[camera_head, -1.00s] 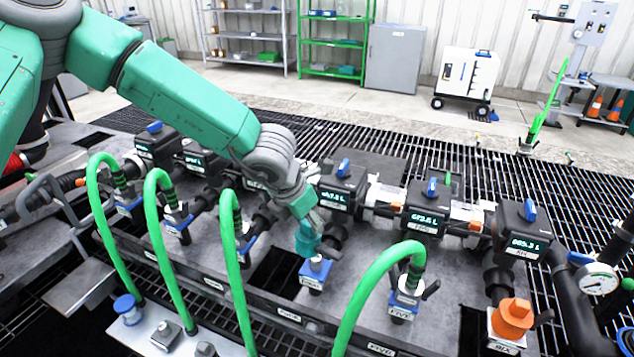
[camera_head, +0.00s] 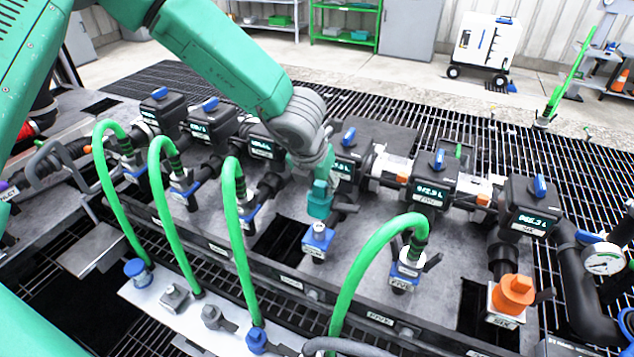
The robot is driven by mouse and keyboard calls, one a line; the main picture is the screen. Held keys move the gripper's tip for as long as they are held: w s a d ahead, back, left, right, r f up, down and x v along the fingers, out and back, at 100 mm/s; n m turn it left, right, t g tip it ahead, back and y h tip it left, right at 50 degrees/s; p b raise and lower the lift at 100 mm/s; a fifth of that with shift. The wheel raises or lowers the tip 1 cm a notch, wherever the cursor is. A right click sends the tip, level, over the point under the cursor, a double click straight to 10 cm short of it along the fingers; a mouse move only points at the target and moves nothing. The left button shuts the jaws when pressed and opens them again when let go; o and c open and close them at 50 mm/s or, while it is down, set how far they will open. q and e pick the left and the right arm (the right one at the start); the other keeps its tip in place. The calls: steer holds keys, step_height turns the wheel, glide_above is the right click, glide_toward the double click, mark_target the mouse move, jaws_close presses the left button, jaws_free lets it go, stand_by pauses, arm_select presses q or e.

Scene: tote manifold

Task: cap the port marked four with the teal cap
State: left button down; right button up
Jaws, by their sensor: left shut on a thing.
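My left gripper (camera_head: 322,178) reaches down from the upper left and is shut on the teal cap (camera_head: 319,203). The cap hangs above and slightly behind port four (camera_head: 318,236), with a visible gap between them. Port four is a short grey-topped stub on a blue block, bare on top, between the third and fifth stations. The gripper's fingers are small and partly merge with the cap in colour. My right gripper is not in view.
Green hoses arch at the left (camera_head: 240,250) and right (camera_head: 350,265) of port four. An orange cap (camera_head: 514,294) sits on port six. Black meter boxes (camera_head: 431,188) stand behind the ports. A pressure gauge (camera_head: 603,259) is at the far right.

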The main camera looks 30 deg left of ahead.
mark_target(315, 195)
arm_select(q)
steer(key=shift+d+f+b, duration=0.25)
steer(key=shift+f+b, duration=0.3)
steer(key=shift+f, duration=0.15)
steer(key=shift+f+b, duration=0.3)
steer(key=shift+a+f+b, duration=0.35)
steer(key=shift+f+b, duration=0.1)
steer(key=shift+f, duration=0.2)
steer(key=shift+a+f+b, duration=0.35)
steer(key=shift+f+b, duration=0.1)
steer(key=shift+f, duration=0.2)
steer(key=shift+d+f+b, duration=0.2)
steer(key=shift+f+b, duration=0.25)
steer(key=shift+f, duration=0.1)
steer(key=shift+d+f+b, duration=0.35)
steer(key=shift+f+b, duration=0.3)
steer(key=shift+f, duration=0.15)
steer(key=shift+f+b, duration=0.4)
steer(key=shift+f, duration=0.15)
steer(key=shift+a+f+b, duration=0.3)
steer(key=shift+a+f, duration=0.1)
steer(key=shift+f, duration=0.05)
steer(key=shift+d, duration=0.2)
